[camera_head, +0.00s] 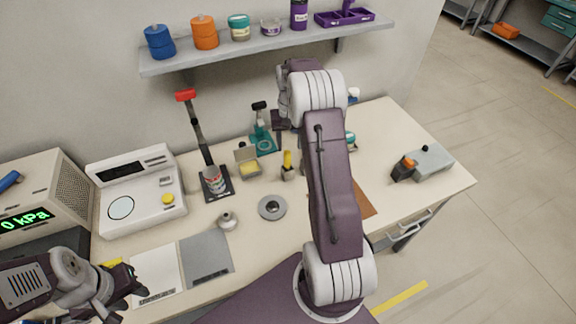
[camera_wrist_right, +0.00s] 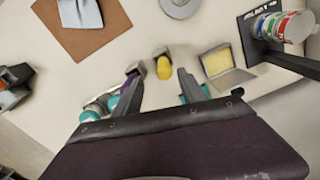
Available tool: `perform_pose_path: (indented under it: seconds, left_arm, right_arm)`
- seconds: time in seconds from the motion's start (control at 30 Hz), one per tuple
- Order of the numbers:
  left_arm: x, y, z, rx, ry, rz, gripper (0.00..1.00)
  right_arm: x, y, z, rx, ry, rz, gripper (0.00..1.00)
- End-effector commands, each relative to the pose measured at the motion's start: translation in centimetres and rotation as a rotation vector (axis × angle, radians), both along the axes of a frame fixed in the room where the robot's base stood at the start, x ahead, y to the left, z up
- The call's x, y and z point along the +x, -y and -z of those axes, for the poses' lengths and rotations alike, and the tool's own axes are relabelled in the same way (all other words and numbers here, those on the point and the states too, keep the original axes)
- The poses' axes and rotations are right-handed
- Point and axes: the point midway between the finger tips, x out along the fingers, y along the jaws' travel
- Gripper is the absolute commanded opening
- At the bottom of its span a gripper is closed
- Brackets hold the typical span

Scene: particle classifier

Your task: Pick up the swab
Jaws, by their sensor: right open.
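A small upright yellow piece (camera_head: 288,159) in a grey block stands near the middle of the table; I cannot tell for certain that it is the swab. It also shows in the right wrist view (camera_wrist_right: 164,68), beyond and between the fingers. My right gripper (camera_head: 279,128) is above the back of the table, partly hidden by its own arm. In the right wrist view the right gripper (camera_wrist_right: 160,82) has its fingers apart, with nothing held between them. My left gripper (camera_head: 120,292) is low at the left front by the grey pads; its jaw opening is unclear.
A grey box with a yellow pad (camera_head: 249,168), a teal stand (camera_head: 262,140) and a round grey disc (camera_head: 272,207) are close by. A shelf (camera_head: 260,45) hangs behind. A white scale (camera_head: 137,190) stands left.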

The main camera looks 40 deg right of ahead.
Motion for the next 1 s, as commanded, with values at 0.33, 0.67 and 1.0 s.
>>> perform_pose_path:
  seconds: [0.33, 0.67, 1.0]
  left_arm:
    - [0.0, 0.0, -0.6, 0.000, 0.000, 0.000, 0.36]
    - [0.0, 0.0, -1.6, 0.000, 0.000, 0.000, 0.36]
    - [0.0, 0.0, -1.6, 0.000, 0.000, 0.000, 0.36]
  right_arm:
    - [0.1, -0.2, 3.7, 0.000, 0.000, -0.004, 0.48]
    - [0.2, -0.5, 8.0, 0.001, -0.003, -0.005, 0.48]
    - [0.3, -0.4, 8.9, -0.001, 0.002, -0.004, 0.37]
